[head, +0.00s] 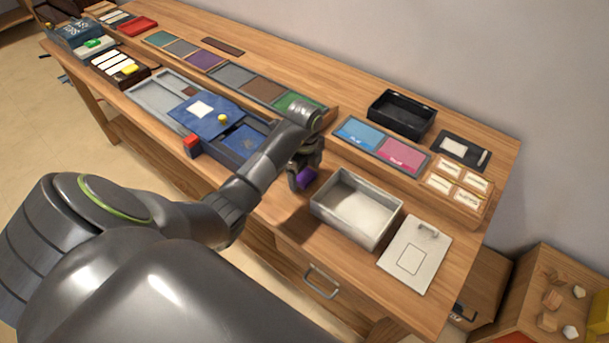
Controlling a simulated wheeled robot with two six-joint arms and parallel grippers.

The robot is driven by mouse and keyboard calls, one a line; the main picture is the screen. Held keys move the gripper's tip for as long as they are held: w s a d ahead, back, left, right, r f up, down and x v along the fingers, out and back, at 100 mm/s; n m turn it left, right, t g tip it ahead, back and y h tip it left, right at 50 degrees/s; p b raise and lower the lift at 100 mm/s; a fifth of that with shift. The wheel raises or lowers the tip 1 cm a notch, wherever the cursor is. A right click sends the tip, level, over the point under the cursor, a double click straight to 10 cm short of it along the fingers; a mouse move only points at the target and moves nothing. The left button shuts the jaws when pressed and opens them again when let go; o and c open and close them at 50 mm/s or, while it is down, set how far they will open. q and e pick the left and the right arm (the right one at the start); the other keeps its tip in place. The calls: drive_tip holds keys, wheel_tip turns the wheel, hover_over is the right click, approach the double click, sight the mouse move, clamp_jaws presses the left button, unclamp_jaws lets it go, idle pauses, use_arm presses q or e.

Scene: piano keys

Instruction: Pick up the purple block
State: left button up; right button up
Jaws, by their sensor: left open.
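The purple block (306,178) is at the front part of the wooden table, just left of the white open box. My left gripper (301,178) is over it, with its fingers around or right beside the block; I cannot tell whether they touch it. The gripper is open and points down. Part of the block is hidden by a finger. My right gripper is not in view.
The white box (352,228) stands close on the right, with a flat white lid (415,257) beyond it. A black tray (401,115) and blue and pink panels (404,154) lie behind. A blue case (212,121) and red block (192,144) are at the left.

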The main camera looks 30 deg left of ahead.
sight(305, 174)
use_arm(q)
drive_tip(key=c, duration=1.1)
drive_tip(key=shift+r, duration=0.1)
drive_tip(key=shift+w+r, duration=0.1)
drive_tip(key=shift+r, duration=0.2)
wheel_tip(305, 174, up, 3)
drive_tip(key=shift+r+b, duration=0.1)
drive_tip(key=shift+b, duration=0.3)
wheel_tip(305, 174, up, 4)
drive_tip(key=shift+r+p, duration=0.15)
drive_tip(key=shift+p, duration=0.9)
drive_tip(key=shift+r+p, duration=0.9)
drive_tip(key=shift+p, duration=0.05)
